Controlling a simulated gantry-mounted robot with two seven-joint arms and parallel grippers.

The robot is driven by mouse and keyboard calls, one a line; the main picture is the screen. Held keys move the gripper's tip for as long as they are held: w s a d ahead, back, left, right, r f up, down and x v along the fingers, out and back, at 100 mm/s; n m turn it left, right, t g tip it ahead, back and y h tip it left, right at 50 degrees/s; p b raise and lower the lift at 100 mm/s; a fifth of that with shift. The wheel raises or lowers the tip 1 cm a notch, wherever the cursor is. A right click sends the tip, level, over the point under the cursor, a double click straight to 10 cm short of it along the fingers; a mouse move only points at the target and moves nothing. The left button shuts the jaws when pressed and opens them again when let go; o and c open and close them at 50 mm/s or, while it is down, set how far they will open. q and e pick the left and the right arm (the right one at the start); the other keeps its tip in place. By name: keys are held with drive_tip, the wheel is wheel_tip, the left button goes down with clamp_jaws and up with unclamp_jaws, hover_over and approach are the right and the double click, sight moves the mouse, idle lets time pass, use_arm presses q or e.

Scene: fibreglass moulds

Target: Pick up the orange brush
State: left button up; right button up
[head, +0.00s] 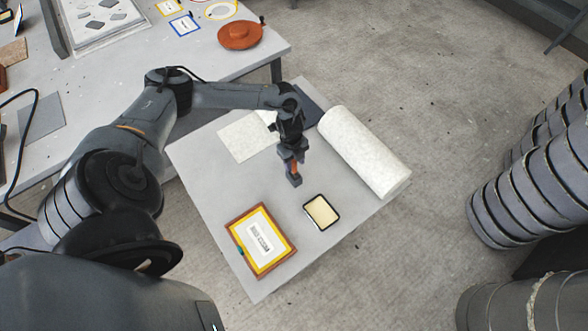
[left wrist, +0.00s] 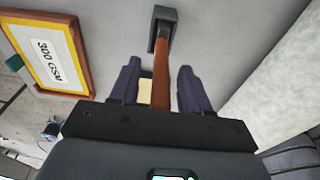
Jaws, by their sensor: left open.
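The orange brush, with an orange-brown handle (left wrist: 161,75) and a dark grey head (left wrist: 163,28), lies between my left gripper's fingers in the left wrist view. In the head view its grey head (head: 294,180) shows just below the gripper, with a bit of orange handle above it. My left gripper (head: 291,152) is over the small table. Its dark fingers (left wrist: 160,66) are open on either side of the handle, with a gap visible on both sides. The far part of the handle is hidden by the gripper body. My right gripper is not in view.
The small table (head: 205,160) holds a framed "300 GSM" sign (head: 261,240), a dark-rimmed cream tray (head: 321,211), a white roll (head: 365,152) and a white sheet (head: 245,140). A larger bench (head: 215,68) stands at upper left. Ringed grey stacks (head: 520,205) stand right.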

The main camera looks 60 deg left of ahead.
use_arm(q)
clamp_jaws()
